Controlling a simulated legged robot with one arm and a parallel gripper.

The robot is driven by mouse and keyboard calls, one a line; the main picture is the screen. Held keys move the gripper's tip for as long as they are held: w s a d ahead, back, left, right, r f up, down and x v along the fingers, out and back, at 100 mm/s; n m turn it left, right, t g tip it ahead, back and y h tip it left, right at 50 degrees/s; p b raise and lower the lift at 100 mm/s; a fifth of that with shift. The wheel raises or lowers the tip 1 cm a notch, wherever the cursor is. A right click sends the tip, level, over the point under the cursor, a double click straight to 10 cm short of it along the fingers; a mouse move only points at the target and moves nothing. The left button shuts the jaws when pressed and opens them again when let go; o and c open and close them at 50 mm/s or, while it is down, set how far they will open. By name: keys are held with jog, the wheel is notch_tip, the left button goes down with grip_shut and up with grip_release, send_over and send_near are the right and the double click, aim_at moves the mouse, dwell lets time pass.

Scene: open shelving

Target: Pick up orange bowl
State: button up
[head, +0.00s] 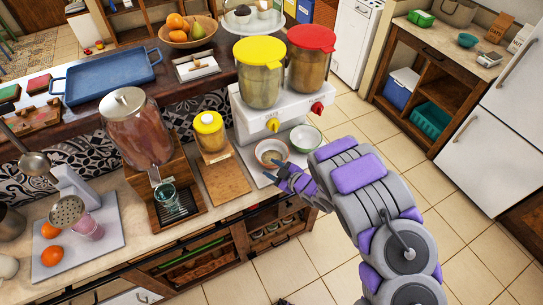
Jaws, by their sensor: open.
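A small round bowl with an orange-brown rim and pale inside (271,152) sits on the counter, below the front of the white juice dispenser. It looks upright and empty. My gripper (276,171) reaches in from the right and is open. Its dark fingers are at the near side of this bowl, very close to its rim. I cannot tell whether they touch it. Nothing shows between the fingers. Part of the bowl's near side is hidden by the fingers.
A white bowl with a green rim (306,138) stands right beside it. The white two-tank dispenser (290,118) is just behind. A yellow-lidded jar (209,134) and a wooden board (223,181) lie to the left. Open tiled floor (335,255) is at the right.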

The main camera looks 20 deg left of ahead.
aim_at(267, 166)
jog(key=shift+x, duration=2.6)
jog(key=shift+r, duration=0.1)
jog(key=shift+c, duration=0.4)
jog(key=shift+d, duration=0.1)
grip_shut()
